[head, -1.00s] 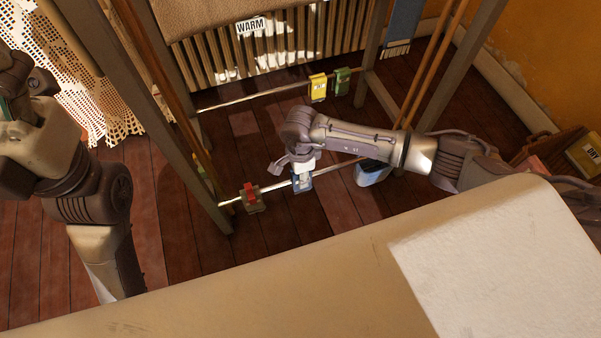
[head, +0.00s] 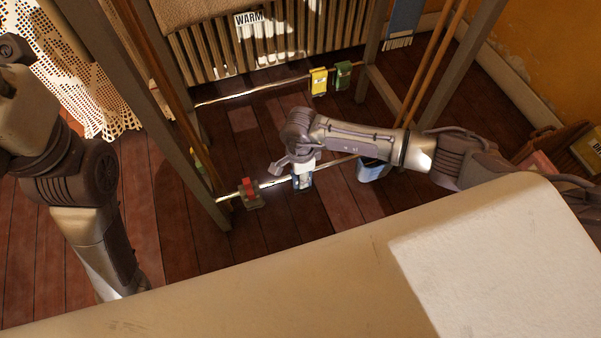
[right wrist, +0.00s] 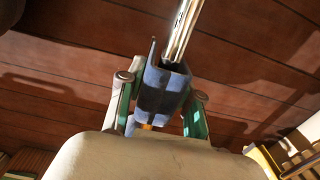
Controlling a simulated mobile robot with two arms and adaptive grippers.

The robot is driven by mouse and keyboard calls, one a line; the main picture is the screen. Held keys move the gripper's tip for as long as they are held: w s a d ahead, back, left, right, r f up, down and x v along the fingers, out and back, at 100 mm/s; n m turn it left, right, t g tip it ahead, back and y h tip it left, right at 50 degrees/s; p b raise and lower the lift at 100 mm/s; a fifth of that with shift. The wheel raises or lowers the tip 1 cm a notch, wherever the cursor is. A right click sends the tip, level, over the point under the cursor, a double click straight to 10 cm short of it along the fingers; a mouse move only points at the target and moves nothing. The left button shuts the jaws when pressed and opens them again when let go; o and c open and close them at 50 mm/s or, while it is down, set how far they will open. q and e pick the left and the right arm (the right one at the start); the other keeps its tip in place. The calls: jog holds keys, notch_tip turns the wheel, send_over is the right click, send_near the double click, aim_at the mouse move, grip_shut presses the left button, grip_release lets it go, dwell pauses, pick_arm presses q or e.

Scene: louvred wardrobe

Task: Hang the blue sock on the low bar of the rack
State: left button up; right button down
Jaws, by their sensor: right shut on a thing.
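The blue sock (head: 303,182) is in my right gripper (head: 302,168), at the near low bar (head: 272,184) of the rack. In the right wrist view, the sock (right wrist: 163,90) is between the two green-padded fingers of the right gripper (right wrist: 160,108). The metal bar (right wrist: 183,28) runs into the fold at the sock's top end, and the sock's sides lie on either side of it. Whether the sock's weight rests on the bar cannot be told. My left arm shows at the left, but its gripper is out of the picture.
A red and olive item (head: 250,193) is on the near low bar, left of the sock. Yellow (head: 319,81) and green (head: 343,75) items hang on the far bar. A blue container (head: 374,169) is right of the gripper. A pale surface (head: 300,270) fills the foreground.

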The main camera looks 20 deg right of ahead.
jog(key=c, duration=0.7)
grip_release()
notch_tip(320, 180, up, 12)
jog(key=shift+r, duration=0.1)
